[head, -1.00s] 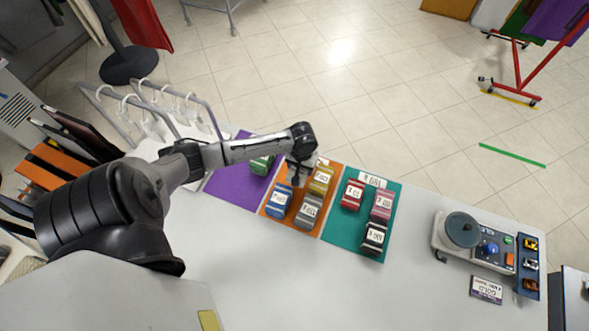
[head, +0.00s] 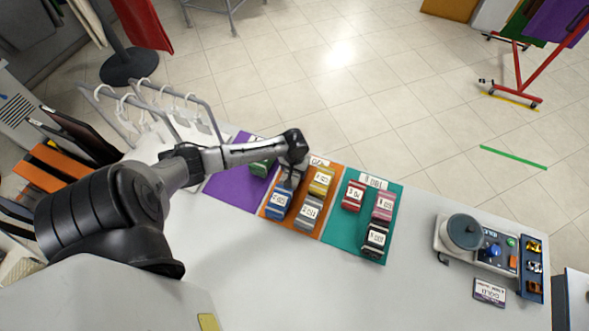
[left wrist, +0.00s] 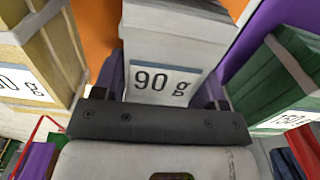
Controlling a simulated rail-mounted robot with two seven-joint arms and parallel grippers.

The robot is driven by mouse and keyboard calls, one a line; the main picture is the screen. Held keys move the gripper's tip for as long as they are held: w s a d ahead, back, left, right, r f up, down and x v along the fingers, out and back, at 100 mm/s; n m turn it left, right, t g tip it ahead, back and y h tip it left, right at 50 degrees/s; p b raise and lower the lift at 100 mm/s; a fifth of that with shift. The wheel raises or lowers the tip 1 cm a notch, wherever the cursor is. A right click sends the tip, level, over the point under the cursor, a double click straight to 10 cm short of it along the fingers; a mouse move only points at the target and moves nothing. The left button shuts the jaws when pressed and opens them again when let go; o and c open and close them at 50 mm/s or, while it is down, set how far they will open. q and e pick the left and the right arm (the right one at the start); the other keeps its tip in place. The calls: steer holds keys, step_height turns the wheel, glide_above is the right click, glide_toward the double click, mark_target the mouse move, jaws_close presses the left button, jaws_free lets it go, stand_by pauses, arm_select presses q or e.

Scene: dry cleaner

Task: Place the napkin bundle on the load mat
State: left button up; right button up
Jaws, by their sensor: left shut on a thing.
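My left gripper (head: 290,180) is over the left part of the orange mat (head: 338,187). In the left wrist view its fingers (left wrist: 163,92) are shut on a pale grey-white napkin bundle (left wrist: 172,28) labelled 90 g. In the head view this bundle is mostly hidden by the gripper. Purple (head: 225,187), orange and teal (head: 340,236) mats lie side by side; I cannot tell from the frames which one is the load mat. My right gripper is not in view.
A green bundle (head: 260,168) is on the purple mat. Blue (head: 278,204), grey (head: 308,213) and yellow (head: 320,182) bundles crowd the orange mat. Red (head: 353,196), pink (head: 383,206) and black (head: 375,240) ones are on the teal mat. A scale (head: 463,232) stands at right.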

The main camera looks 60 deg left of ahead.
arm_select(q)
steer(key=o, duration=0.9)
steer(key=shift+f, duration=0.1)
steer(key=shift+o, duration=0.2)
step_height(320, 180, up, 12)
steer(key=p, duration=0.2)
steer(key=s+d+f+m+t, duration=0.1)
steer(key=s+d+m, duration=0.35)
steer(key=d, duration=0.45)
steer(key=s+d+f+m+t, duration=0.1)
steer(key=s+d+f+m, duration=0.15)
steer(key=s+d, duration=0.5)
steer(key=s+d+r+m+t, duration=0.1)
steer(key=s+d+r+m, duration=0.2)
steer(key=s+d+r, duration=0.2)
step_height(320, 180, up, 2)
steer(key=shift+s+d+r+t, duration=0.1)
steer(key=shift+s+d+t, duration=0.15)
steer(key=shift+d, duration=0.9)
